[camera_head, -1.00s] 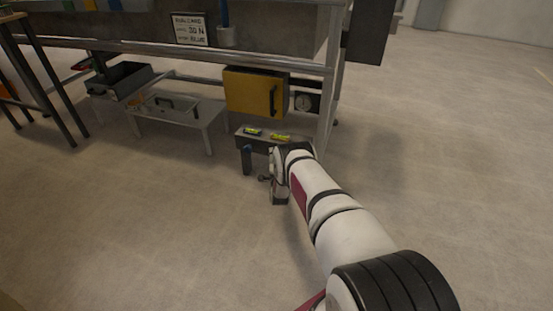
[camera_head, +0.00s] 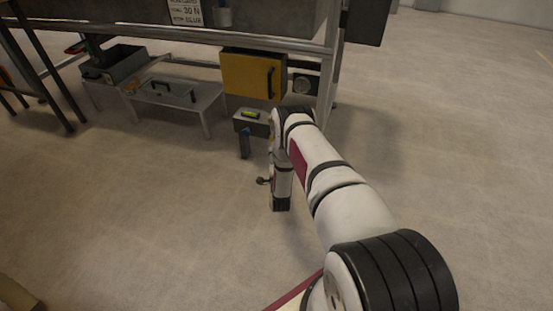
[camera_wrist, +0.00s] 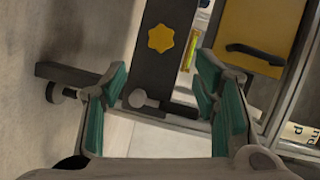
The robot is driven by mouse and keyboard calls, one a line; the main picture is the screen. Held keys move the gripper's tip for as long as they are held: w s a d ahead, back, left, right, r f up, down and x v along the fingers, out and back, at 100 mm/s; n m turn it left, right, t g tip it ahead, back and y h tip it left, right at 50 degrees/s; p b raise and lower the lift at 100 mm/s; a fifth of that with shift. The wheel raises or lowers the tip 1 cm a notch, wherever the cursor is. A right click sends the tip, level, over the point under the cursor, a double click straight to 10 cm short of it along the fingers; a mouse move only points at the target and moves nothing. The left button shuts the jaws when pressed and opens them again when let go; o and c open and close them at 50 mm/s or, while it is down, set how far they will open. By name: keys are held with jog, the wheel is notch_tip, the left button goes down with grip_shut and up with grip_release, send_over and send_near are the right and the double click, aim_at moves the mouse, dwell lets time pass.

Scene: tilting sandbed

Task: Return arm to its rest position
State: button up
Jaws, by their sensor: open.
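My arm reaches forward from the lower right in the head view. My gripper (camera_head: 281,200) hangs down at its end, above the floor and in front of the small dark stand. In the wrist view my gripper (camera_wrist: 165,90) shows two teal-padded fingers spread apart, with nothing held between them. A dark bar with a yellow star-shaped knob (camera_wrist: 160,38) runs up the picture beyond the fingers. A dark crossbar with a round grey knob (camera_wrist: 140,98) shows behind the finger gap; I cannot tell its distance.
The small stand (camera_head: 242,125) carries a yellow-green level vial (camera_head: 251,114). Floor at left and right is clear.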

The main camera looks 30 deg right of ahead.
jog(key=shift+s+a+r, duration=0.1)
jog(key=shift+s+a, duration=0.1)
jog(key=shift+s, duration=0.2)
